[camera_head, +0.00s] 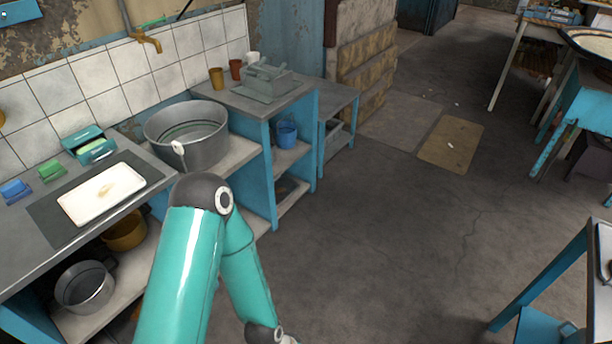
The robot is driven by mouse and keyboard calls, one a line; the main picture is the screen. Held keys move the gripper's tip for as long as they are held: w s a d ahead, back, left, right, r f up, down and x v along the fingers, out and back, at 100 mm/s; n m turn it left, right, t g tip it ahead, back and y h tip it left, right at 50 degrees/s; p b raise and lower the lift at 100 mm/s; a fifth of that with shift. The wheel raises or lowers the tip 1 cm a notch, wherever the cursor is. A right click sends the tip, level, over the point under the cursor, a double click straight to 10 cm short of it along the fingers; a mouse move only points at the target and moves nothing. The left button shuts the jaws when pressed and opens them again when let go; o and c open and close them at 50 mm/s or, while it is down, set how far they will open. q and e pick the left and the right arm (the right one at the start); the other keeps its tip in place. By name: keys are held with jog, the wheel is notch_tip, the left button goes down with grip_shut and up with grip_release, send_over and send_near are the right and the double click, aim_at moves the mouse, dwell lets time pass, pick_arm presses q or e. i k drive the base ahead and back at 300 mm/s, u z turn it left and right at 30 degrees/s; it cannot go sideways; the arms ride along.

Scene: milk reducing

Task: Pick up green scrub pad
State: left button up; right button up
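A small green scrub pad (51,171) lies on the grey counter at the left, by the tiled wall. A blue pad (15,191) lies to its left. A teal box (90,145) with something pale green inside stands to its right. One of my arms, teal with a dark elbow, rises from the bottom edge and bends back down, well to the right of the green pad. Its far end is cut off at the bottom edge, so its gripper does not show. My other gripper is not in view.
A white tray (102,194) on a dark mat lies in front of the pads. A large metal tub (187,134) stands to the right, beneath a brass tap (146,40). Pots sit on the shelf below. Open floor (400,235) lies right of the counter.

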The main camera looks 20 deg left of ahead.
aim_at(52, 170)
jog(key=z, duration=0.55)
jog(key=i, duration=2.75)
jog(key=u, duration=2.6)
jog(key=i, duration=0.7)
